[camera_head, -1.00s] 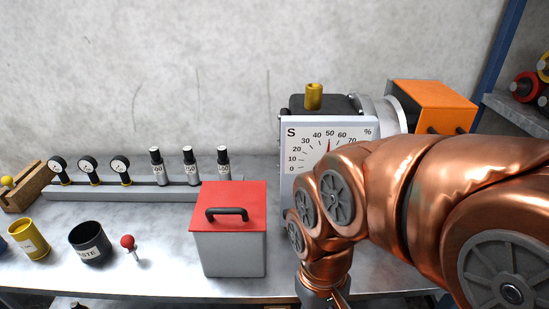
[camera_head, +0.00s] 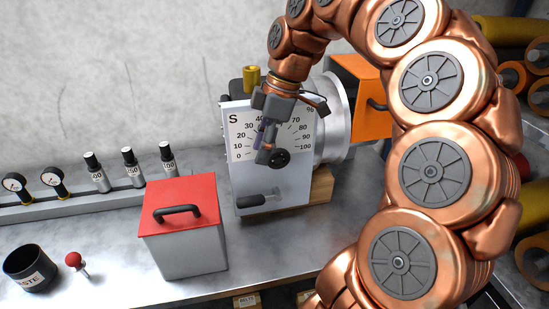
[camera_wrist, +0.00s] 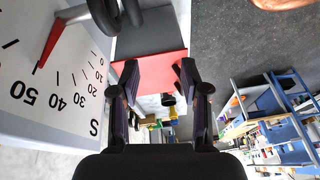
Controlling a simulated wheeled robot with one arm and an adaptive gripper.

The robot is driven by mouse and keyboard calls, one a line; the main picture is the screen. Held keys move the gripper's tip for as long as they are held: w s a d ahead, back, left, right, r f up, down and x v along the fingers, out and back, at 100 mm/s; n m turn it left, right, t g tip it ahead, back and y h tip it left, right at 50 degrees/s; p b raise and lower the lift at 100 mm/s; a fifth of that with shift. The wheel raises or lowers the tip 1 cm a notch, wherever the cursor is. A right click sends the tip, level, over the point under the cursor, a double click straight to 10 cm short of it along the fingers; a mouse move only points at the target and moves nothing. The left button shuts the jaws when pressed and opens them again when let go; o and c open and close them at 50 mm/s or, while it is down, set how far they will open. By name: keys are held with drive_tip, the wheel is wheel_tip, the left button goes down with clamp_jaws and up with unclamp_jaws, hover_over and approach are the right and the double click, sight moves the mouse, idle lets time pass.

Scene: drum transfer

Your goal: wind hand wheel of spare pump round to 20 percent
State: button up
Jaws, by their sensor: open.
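The spare pump (camera_head: 280,185) has a white dial plate (camera_head: 240,127) marked S, with a 0 to 100 scale. My gripper (camera_head: 265,148) is open in front of the dial and hides part of it, including its needle, in the head view. The wrist view shows the red needle (camera_wrist: 48,48) close to 50. A round black knob (camera_head: 280,158) shows just right of my fingertips, and a dark handle (camera_head: 256,200) sticks out lower on the pump's front. I cannot tell the hand wheel's full outline. In the wrist view my gripper (camera_wrist: 158,72) has nothing between its fingers.
A grey box with a red lid (camera_head: 180,205) stands left of the pump. Several bottles (camera_head: 133,168) and gauges (camera_head: 52,182) line the rail. A black cup (camera_head: 30,268) and a red-topped stick (camera_head: 74,262) are at left. An orange box (camera_head: 368,100) stands behind the pump.

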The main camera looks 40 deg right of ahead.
sight(278, 149)
drive_tip(key=shift+n+t+y, duration=0.3)
drive_tip(key=shift+n, duration=0.3)
drive_tip(key=d, duration=0.2)
drive_tip(key=w+d, duration=0.1)
drive_tip(key=d, duration=0.3)
drive_tip(key=shift+w+d+r, duration=0.15)
drive_tip(key=shift+d+r, duration=0.05)
drive_tip(key=shift+r, duration=0.05)
drive_tip(key=shift+d, duration=0.55)
drive_tip(key=shift+p+x, duration=0.8)
drive_tip(key=shift+x, duration=3.05)
drive_tip(key=shift+a, duration=0.1)
clamp_jaws()
